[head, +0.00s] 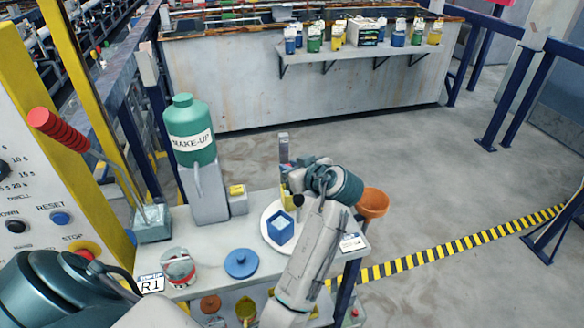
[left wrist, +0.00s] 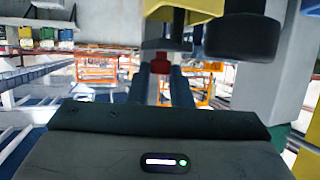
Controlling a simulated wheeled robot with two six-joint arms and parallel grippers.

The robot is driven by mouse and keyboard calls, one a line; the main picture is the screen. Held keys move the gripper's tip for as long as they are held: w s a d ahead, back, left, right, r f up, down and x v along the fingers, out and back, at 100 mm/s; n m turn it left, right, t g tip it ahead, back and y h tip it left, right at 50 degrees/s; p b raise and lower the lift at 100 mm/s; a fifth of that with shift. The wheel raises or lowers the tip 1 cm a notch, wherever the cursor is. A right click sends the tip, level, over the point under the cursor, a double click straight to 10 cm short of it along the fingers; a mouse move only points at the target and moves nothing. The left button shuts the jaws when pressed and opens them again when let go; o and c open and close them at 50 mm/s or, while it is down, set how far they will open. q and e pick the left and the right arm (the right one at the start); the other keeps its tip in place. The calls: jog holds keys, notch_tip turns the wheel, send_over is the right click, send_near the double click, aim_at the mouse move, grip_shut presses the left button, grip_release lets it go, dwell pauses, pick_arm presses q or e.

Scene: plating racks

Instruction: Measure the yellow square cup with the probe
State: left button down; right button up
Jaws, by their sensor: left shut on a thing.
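A yellow block (left wrist: 186,8) hangs at the top of the left wrist view next to a dark round part (left wrist: 243,36). My right gripper is not in view.
A blue square cup (head: 280,229) stands on a white round plate (head: 273,246). A grey box with a yellow top (head: 237,198), a green MAKE-UP bottle (head: 190,130), a blue lid (head: 241,263) and a red-and-white can (head: 178,266) are nearby. An orange funnel (head: 372,203) is beyond my wrist.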

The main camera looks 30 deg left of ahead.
pick_arm(q)
notch_tip(320, 180, up, 5)
jog(key=shift+r+p, duration=0.2)
jog(key=shift+p, duration=0.8)
jog(key=shift+a+r, duration=0.1)
jog(key=shift+r, duration=0.15)
jog(key=c, duration=1.5)
grip_release()
jog(key=shift+o, duration=1)
jog(key=shift+w+a+f, duration=0.1)
jog(key=shift+a+f, duration=0.05)
jog(key=shift+a, duration=0.05)
jog(key=shift+d, duration=0.15)
